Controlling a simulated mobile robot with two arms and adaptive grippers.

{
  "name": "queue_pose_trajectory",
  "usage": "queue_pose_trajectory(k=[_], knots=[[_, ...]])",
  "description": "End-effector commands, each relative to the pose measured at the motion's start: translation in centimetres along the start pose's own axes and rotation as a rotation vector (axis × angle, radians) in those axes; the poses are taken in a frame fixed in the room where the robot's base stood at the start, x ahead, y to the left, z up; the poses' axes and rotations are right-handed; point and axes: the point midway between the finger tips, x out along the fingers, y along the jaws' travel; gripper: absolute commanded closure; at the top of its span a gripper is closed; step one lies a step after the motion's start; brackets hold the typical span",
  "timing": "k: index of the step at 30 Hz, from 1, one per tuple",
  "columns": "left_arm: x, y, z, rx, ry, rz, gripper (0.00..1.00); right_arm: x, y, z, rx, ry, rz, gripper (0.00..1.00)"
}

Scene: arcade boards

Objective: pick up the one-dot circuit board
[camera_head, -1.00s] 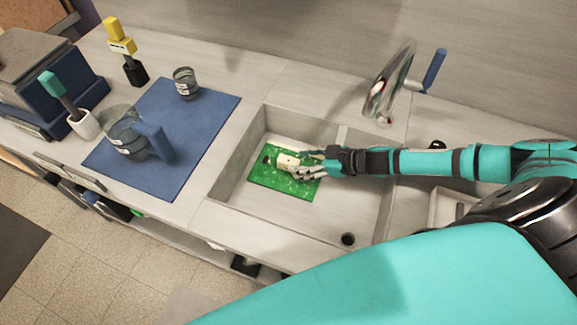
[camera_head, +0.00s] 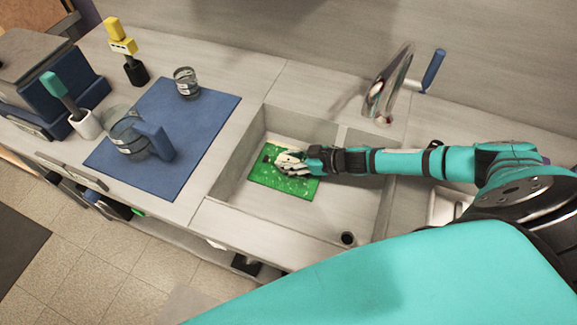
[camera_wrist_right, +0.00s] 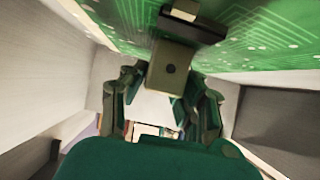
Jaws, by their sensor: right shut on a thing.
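The green circuit board (camera_head: 285,186) lies in the left basin of the sink in the head view. Its face carries a dark component near the upper left. My right gripper (camera_head: 286,163) is over the board's upper part and shut on it. In the right wrist view the board (camera_wrist_right: 255,55) fills the top of the picture, with a blocky component (camera_wrist_right: 172,68) between the fingers of the gripper (camera_wrist_right: 165,100). I cannot make out a dot mark on the board. My left gripper is not in view.
The sink basin (camera_head: 318,232) has walls around the board and a round drain (camera_head: 348,239). A faucet (camera_head: 388,85) stands behind. On the left, a blue mat (camera_head: 180,185) holds a jug (camera_head: 125,135) and a glass (camera_head: 186,82). Brushes stand farther left.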

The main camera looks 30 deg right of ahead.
Motion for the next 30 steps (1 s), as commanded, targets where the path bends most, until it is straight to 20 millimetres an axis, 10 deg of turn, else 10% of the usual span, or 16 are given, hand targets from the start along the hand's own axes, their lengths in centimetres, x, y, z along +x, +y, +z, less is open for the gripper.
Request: queue_pose_trajectory(k=[14,30], knots=[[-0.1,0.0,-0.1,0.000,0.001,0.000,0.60,-0.2,0.1,-0.4,-0.001,0.002,0.000,1.00],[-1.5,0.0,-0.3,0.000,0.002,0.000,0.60,-4.4,-0.1,-8.5,-0.002,0.004,0.000,1.00]])
